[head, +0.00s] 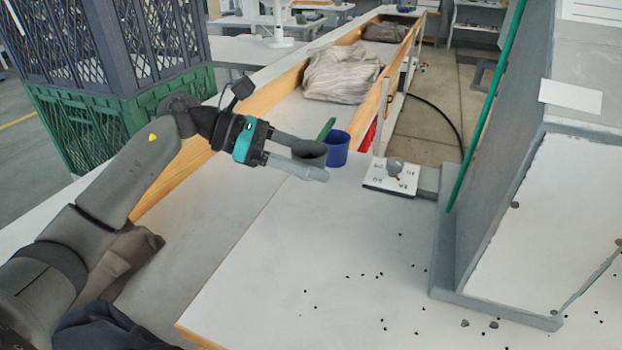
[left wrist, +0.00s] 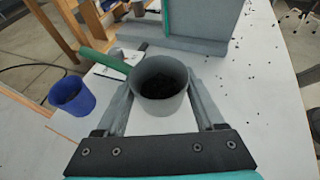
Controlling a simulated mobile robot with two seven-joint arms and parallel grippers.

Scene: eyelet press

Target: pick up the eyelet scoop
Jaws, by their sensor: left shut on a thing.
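The eyelet scoop is a grey cup (head: 309,151) with a green handle (head: 326,129). My left gripper (head: 314,158) is shut on the cup, one finger on each side. In the left wrist view the scoop (left wrist: 161,84) sits upright between the fingers, with its green handle (left wrist: 105,60) pointing to the upper left. Dark small pieces lie inside it. The head view does not clearly show whether its base is clear of the table. My right gripper is not in view.
A blue cup (head: 338,149) stands just behind the scoop. A white plate with a grey knob (head: 394,168) is to the right. A large grey press-like block (head: 500,180) with a green edge stands at the right. Small dark pieces are scattered on the white table (head: 300,245). Crates (head: 120,110) stand at the left.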

